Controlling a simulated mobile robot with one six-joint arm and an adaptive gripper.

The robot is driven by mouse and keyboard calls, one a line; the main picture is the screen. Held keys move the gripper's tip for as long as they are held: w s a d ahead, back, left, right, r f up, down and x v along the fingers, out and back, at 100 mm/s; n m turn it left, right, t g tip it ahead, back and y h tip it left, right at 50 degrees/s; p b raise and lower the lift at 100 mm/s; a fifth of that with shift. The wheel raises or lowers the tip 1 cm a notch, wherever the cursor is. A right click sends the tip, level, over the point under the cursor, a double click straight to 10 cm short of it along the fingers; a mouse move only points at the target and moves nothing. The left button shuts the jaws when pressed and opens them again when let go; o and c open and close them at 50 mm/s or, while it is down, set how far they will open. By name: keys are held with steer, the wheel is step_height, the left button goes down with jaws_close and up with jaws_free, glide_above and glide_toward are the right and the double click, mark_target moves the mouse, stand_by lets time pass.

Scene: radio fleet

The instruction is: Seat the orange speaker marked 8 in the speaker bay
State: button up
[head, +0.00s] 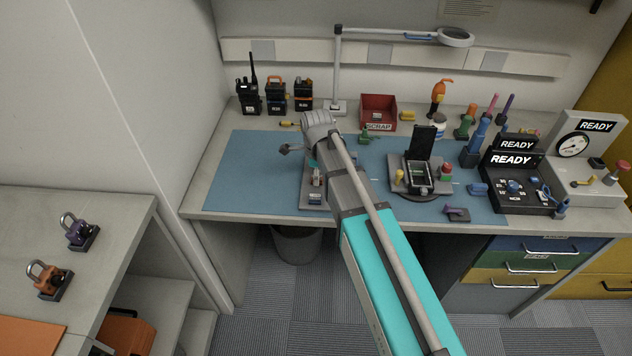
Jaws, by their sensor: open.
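My arm reaches across the blue mat (262,165), and its grey wrist (320,125) is over the left half of the mat. My gripper (312,161) is at its end, low over a small grey fixture (314,202). It is mostly hidden by the wrist and forearm, and its jaws are open. A handheld device (418,177) with its dark lid raised lies on a round turntable at the mat's right part. I cannot make out an orange speaker with an 8, and I cannot tell which opening is the speaker bay.
Several radios (276,97) stand at the back left. A red scrap bin (378,110), a lamp (453,37) and several upright tools (478,135) stand behind the mat. Black display units (511,180) stand at right. Orange and purple padlock-like items (49,280) sit on the left counter.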

steer(key=shift+c, duration=0.2)
stand_by(0.3)
jaws_close()
